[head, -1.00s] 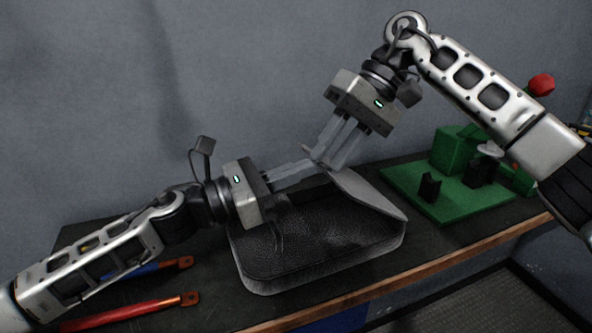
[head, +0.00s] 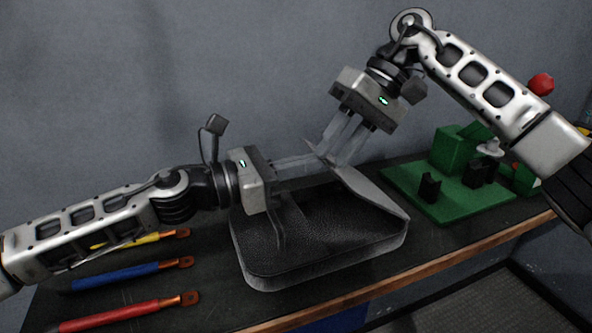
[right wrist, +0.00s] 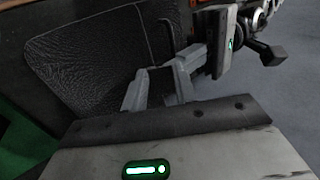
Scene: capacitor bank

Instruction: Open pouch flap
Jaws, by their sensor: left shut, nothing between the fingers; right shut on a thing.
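The pouch (head: 330,235) is a dark, textured case with a grey rim, lying on the bench below both grippers. Its grey flap (head: 372,192) is raised and tilted at the right side. My right gripper (head: 327,150) comes down from the upper right and is shut on the flap's upper edge. My left gripper (head: 318,163) reaches in from the left over the pouch, shut and empty, its fingertips close to the right fingertips. I cannot tell whether they touch. In the right wrist view, the dark pouch surface (right wrist: 95,60) shows beyond the right gripper's fingers (right wrist: 160,80).
Cables with copper lugs, yellow (head: 150,238), blue (head: 130,273) and red (head: 120,315), lie at the left. A green fixture (head: 440,195) with black blocks stands at the right. The bench's wooden front edge (head: 420,260) runs below the pouch. A grey wall is behind.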

